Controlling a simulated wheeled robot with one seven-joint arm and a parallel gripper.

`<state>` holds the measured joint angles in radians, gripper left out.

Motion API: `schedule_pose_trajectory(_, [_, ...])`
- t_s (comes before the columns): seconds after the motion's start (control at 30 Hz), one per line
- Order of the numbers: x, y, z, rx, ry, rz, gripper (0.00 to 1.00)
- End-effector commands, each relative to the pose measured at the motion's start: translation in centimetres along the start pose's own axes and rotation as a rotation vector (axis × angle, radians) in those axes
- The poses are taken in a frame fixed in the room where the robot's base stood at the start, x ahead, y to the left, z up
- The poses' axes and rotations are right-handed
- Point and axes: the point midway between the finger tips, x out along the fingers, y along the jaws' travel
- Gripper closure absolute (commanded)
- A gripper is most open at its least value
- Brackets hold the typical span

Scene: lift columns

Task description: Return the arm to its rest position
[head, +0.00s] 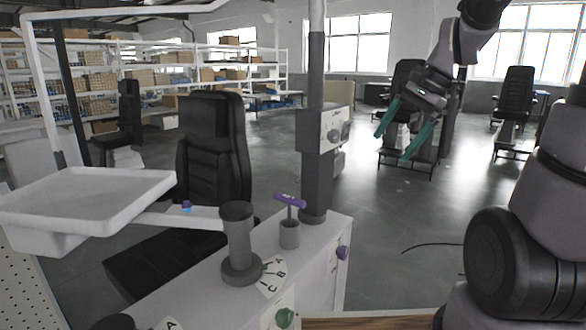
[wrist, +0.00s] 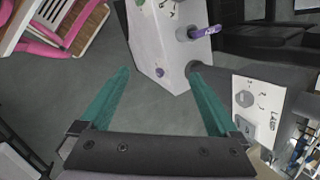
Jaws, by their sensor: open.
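My gripper (head: 405,133) is raised at the upper right of the head view, with its two green fingers spread apart and nothing between them. It is in the air, well apart from the white cabinet and the column. In the wrist view my gripper (wrist: 165,95) also shows open, its teal fingers on either side of bare grey floor and the cabinet's lower end. My arm bends from the right side of the head view up over the top and down to the gripper.
A white cabinet (head: 318,262) with a purple T-handle (head: 290,200), a dark post (head: 238,245) and knobs stands in front. A grey column (head: 316,180) with a control box (head: 322,130) rises behind it. A white tray (head: 90,190) and black chair (head: 213,150) are left.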

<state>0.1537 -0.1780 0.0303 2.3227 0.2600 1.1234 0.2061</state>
Motion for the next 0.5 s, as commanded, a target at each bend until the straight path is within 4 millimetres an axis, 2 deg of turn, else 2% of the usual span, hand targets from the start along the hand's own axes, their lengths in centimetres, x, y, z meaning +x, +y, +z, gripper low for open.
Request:
schedule_pose_trajectory(0.03, [-1.4, 0.5, 1.1, -0.084, 0.055, -0.015, 0.04])
schedule_pose_trajectory(0.2, [-5.1, 2.4, 3.5, -0.358, 0.241, -0.046, 0.04])
schedule_pose_trajectory(0.33, [-7.3, 3.9, 4.9, -0.529, 0.366, -0.065, 0.04])
schedule_pose_trajectory(0.5, [-9.0, 5.1, 5.9, -0.665, 0.471, -0.079, 0.04])
